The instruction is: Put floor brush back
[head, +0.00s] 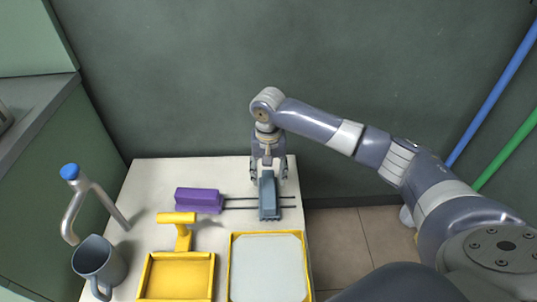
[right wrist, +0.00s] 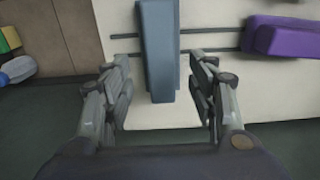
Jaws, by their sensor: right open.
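No floor brush can be made out for certain. A blue pole (head: 490,95) and a green pole (head: 507,148) slant at the right of the head view; their lower ends are hidden behind my right arm. My right gripper (head: 268,178) is open at the far edge of the white table, over a blue-grey block (head: 269,200). In the right wrist view the gripper (right wrist: 160,95) has one finger on each side of that block (right wrist: 159,45), with gaps on both sides. My left gripper is not in view.
A purple block (head: 199,200) and two dark rods (head: 245,203) lie beside the blue-grey block. The white table (head: 150,180) also holds a yellow tray (head: 178,258), a yellow-framed panel (head: 268,236), a mug (head: 98,262) and a bent metal pipe (head: 75,215). A dark wall stands behind.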

